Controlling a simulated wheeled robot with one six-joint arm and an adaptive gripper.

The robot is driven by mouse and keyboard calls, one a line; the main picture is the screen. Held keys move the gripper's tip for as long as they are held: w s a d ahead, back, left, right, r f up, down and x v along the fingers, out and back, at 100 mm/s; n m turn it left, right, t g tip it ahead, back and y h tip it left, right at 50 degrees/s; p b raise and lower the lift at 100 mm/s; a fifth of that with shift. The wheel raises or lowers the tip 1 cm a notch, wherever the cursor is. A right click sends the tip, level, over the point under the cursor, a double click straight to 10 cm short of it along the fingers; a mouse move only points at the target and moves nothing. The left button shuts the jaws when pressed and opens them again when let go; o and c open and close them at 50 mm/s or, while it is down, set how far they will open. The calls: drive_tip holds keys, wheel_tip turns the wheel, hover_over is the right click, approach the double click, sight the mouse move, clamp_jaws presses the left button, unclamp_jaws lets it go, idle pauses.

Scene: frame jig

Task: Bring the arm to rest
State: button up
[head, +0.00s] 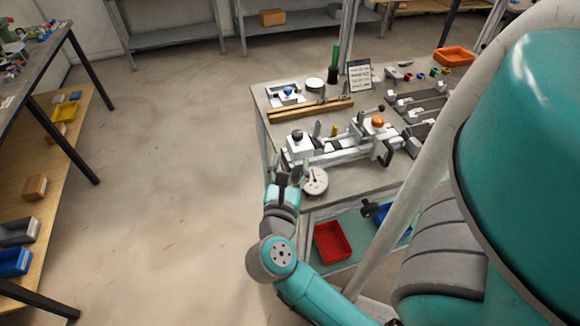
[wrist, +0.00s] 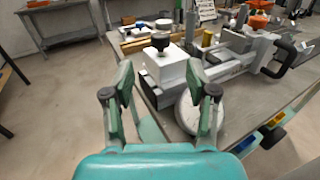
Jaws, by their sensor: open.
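My arm reaches out to the front left corner of the grey workbench (head: 350,178). My gripper (head: 283,180) is beside that corner, and it also shows in the wrist view (wrist: 163,92) with its two fingers spread and nothing between them. A white frame jig (head: 340,148) with a black knob and an orange knob stands on the bench beyond the gripper. A round dial gauge (head: 315,181) is just right of the gripper; in the wrist view the right finger partly covers the gauge (wrist: 187,112). I cannot tell whether the finger touches it.
A red bin (head: 332,241) is on the shelf under the bench. Wooden strips (head: 310,110), a small sign (head: 359,74) and an orange tray (head: 454,56) are further back on the bench. The floor (head: 170,180) left of the bench is clear, up to another table (head: 40,60).

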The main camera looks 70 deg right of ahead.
drive_tip(key=shift+s+a, duration=0.1)
drive_tip(key=shift+a, duration=0.2)
idle(0.5)
drive_tip(key=s+a+r+n+t+y, duration=0.2)
drive_tip(key=a+n+t, duration=0.45)
drive_tip(key=n, duration=0.75)
drive_tip(key=s+a+r+n+t+y, duration=0.1)
drive_tip(key=s+a+n+t+y, duration=0.1)
drive_tip(key=a+n+t, duration=0.8)
drive_tip(key=s+a+f+n+g+y, duration=0.2)
drive_tip(key=s+a+f+n+y, duration=0.2)
drive_tip(key=n, duration=0.9)
drive_tip(key=s+a+f+n+g+y, duration=0.3)
drive_tip(key=s+f+n+y, duration=0.3)
drive_tip(key=n, duration=0.8)
wheel_tip(320, 180, down, 4)
drive_tip(key=a+y, duration=0.1)
drive_tip(key=y, duration=0.2)
drive_tip(key=shift+s+a+g+y, duration=0.15)
drive_tip(key=shift+a+g+y, duration=0.1)
drive_tip(key=shift+g+y, duration=0.1)
